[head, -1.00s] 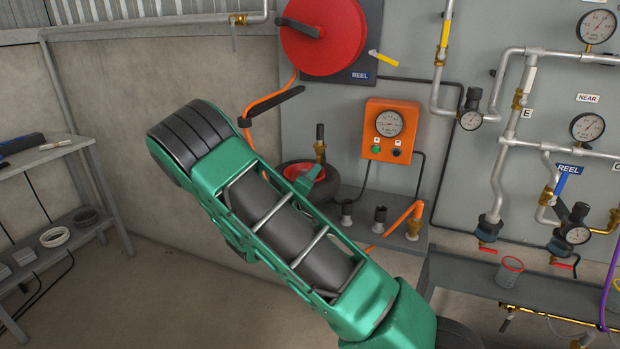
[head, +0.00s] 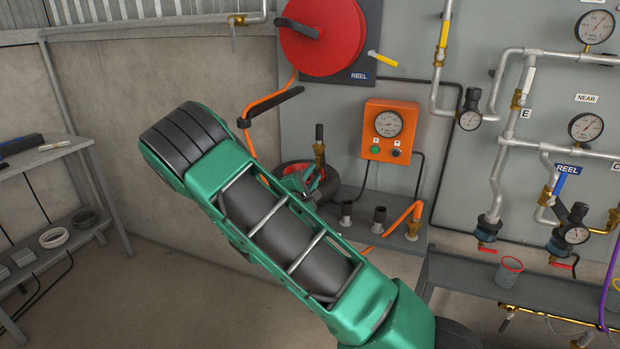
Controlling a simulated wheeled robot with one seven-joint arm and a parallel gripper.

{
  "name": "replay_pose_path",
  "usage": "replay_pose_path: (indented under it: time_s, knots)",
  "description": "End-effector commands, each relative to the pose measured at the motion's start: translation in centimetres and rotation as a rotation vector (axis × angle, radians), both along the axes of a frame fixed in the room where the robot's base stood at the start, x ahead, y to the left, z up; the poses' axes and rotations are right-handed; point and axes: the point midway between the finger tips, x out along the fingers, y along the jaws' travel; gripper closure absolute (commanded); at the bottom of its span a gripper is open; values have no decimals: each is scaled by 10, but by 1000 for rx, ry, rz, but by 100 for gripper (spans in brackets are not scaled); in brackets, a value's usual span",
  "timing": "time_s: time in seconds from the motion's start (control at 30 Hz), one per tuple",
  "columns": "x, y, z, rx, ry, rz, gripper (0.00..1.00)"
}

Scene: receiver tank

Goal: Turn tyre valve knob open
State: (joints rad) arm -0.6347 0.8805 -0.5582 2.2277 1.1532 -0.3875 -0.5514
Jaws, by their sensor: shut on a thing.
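A small tyre (head: 333,184) with a red hub lies on the grey shelf behind my arm. A brass fitting with a black top (head: 319,150) stands upright at the tyre. My gripper (head: 312,184), green and small in view, is over the tyre just below the brass fitting. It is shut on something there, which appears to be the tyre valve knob. The knob itself is too small and too covered by my gripper to make out. My green forearm hides the near left part of the tyre.
An orange gauge box (head: 388,131) hangs on the panel right of the tyre. Black sockets (head: 379,215) and an orange hose (head: 405,213) are right of my gripper. A red hose reel (head: 323,35) is above. Pipes and valves (head: 490,225) fill the right side.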

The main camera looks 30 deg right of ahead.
Motion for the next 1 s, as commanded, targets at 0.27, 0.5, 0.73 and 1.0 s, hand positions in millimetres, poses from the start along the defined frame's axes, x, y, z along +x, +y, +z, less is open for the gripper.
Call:
replay_pose_path:
  time_s: [0.27,0.5,0.73,1.0]
  knots:
    - [2,4,-3,-154,207,10,100]
    - [2,4,-2,-293,385,10,100]
    - [2,4,-3,-411,538,11,100]
    - [2,4,-3,-511,666,11,100]
